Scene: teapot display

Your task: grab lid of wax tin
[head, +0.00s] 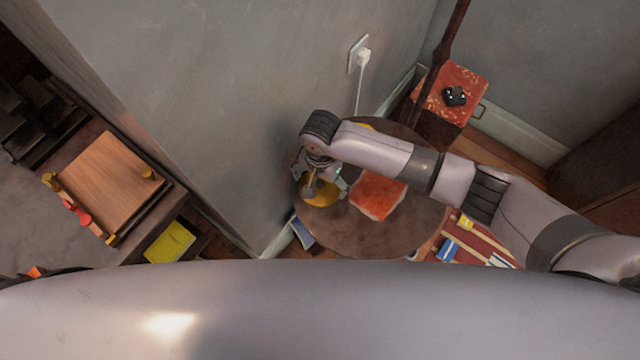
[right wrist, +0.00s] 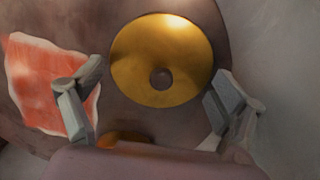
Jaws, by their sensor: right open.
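A round gold disc with a small dark round spot at its centre, which looks like the wax tin's lid (right wrist: 140,62), lies on the round table. It also shows in the head view (head: 321,196), partly covered by my right gripper (head: 322,182). In the right wrist view, my right gripper (right wrist: 160,75) is open, with one finger on each side of the disc. Neither finger clearly touches it. I cannot tell whether the disc sits on a tin. My left gripper is not in view.
The round brown table (head: 400,228) holds an orange-red cloth (head: 378,194) beside the disc. Another gold piece (right wrist: 125,137) is partly hidden at the bottom of the wrist view. The grey wall (head: 225,110) is close on the left. A small red-topped stand (head: 462,80) is behind.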

